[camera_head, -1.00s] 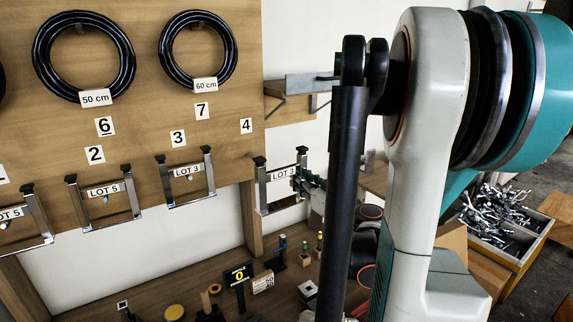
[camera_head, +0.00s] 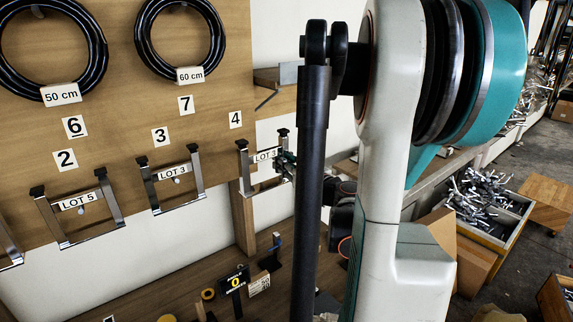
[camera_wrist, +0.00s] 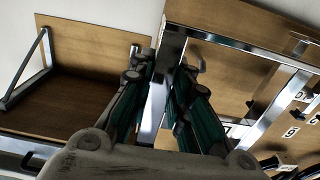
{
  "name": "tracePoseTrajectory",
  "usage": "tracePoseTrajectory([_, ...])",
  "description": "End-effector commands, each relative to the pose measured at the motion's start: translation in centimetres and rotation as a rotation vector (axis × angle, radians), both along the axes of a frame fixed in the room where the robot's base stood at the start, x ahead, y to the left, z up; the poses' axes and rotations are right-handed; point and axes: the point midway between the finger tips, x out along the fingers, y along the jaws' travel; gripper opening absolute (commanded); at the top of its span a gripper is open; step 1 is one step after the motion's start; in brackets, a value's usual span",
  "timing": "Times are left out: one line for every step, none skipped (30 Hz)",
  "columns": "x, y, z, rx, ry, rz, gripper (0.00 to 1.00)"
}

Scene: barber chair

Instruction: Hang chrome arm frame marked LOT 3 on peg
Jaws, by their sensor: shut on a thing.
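My gripper (camera_head: 288,165) is shut on the right side bar of a chrome U-shaped arm frame (camera_head: 246,176). The frame is upright, with black caps on top and a white tag (camera_head: 266,155) that reads LOT 3, its edge partly covered. It is held in front of the board's right edge, below the number 4 label (camera_head: 235,119). No peg shows below that label in the head view. In the wrist view, the green fingers (camera_wrist: 158,88) close on a chrome bar (camera_wrist: 153,110). A small hook-like piece (camera_wrist: 198,62) shows beside them.
Another LOT 3 frame (camera_head: 153,192) hangs below number 3, and a LOT 5 frame (camera_head: 47,220) hangs below number 2. Black hose rings (camera_head: 141,35) hang above. A grey bracket shelf (camera_head: 268,77) is right of the board. A cluttered bench (camera_head: 160,285) lies below.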

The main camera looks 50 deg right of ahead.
Motion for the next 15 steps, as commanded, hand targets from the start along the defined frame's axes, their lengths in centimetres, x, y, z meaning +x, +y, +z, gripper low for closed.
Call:
tracePoseTrajectory([0.3,-0.1,0.0,0.001,-0.001,0.001,0.00])
tracePoseTrajectory([0.4,-0.1,0.0,0.001,-0.001,0.001,0.00])
tracePoseTrajectory([0.6,-0.2,0.0,0.001,-0.001,0.001,0.00])
tracePoseTrajectory([0.8,-0.2,0.0,0.001,-0.001,0.001,0.00])
tracePoseTrajectory([1.0,-0.2,0.0,0.001,-0.001,0.002,0.00])
tracePoseTrajectory([1.2,-0.3,0.0,0.001,-0.001,0.002,0.00])
tracePoseTrajectory([1.3,-0.3,0.0,0.001,-0.001,0.002,0.00])
tracePoseTrajectory([1.5,-0.3,0.0,0.001,-0.001,0.002,0.00])
tracePoseTrajectory([1.6,-0.4,0.0,0.001,-0.001,0.002,0.00])
tracePoseTrajectory([1.8,-0.4,0.0,0.001,-0.001,0.001,0.00])
tracePoseTrajectory([1.9,-0.5,0.0,0.001,-0.001,0.001,0.00])
tracePoseTrajectory([2.1,-0.5,-0.1,0.001,-0.001,0.001,0.00])
tracePoseTrajectory([2.3,-0.6,-0.1,0.001,-0.001,0.001,0.00])
tracePoseTrajectory([2.4,-0.6,-0.1,0.001,-0.001,0.001,0.00])
tracePoseTrajectory([2.6,-0.6,-0.1,0.001,-0.001,0.001,0.00])
